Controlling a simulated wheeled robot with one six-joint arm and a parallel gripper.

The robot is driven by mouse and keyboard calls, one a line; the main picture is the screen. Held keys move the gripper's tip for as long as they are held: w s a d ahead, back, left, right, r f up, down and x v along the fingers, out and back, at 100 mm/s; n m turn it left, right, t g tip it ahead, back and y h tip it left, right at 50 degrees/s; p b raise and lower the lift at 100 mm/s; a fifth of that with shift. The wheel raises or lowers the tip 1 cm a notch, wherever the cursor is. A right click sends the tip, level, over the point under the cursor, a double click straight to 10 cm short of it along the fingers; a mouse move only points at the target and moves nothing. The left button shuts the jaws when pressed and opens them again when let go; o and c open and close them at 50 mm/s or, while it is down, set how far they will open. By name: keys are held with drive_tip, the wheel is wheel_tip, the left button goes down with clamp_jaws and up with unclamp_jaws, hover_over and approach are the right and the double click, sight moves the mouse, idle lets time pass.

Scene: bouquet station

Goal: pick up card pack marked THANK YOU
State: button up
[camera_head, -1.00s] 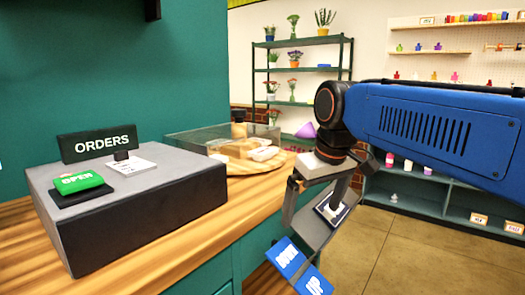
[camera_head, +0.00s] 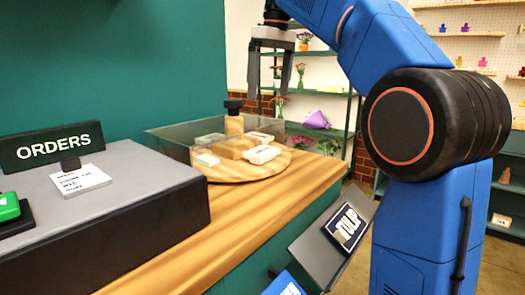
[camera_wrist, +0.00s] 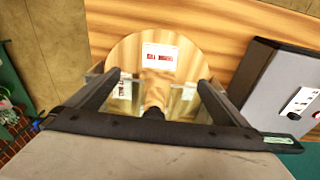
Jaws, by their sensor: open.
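In the wrist view, a white pack with a red label (camera_wrist: 160,57) lies at the turntable's far side, and other packs show dimly through clear panels. The lettering is too small to read, so I cannot tell which says THANK YOU. My gripper (camera_head: 268,92) is open and empty, pointing down, high above the turntable area. In the wrist view its fingers (camera_wrist: 158,80) spread over the turntable.
A grey box with an ORDERS sign (camera_head: 55,146) and a note sits on the counter at left. Green shelves with flowers stand behind. The wooden counter (camera_head: 270,215) in front is clear.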

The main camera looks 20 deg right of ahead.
approach(263, 151)
drive_tip(key=f, duration=0.5)
drive_tip(key=w+f, duration=0.1)
drive_tip(key=f, duration=0.2)
drive_tip(key=shift+w+a, duration=0.1)
drive_tip(key=shift+a, duration=0.2)
drive_tip(key=shift+c, duration=0.6)
drive_tip(key=shift+r, duration=0.1)
drive_tip(key=c, duration=1.1)
drive_tip(key=shift+o, duration=0.2)
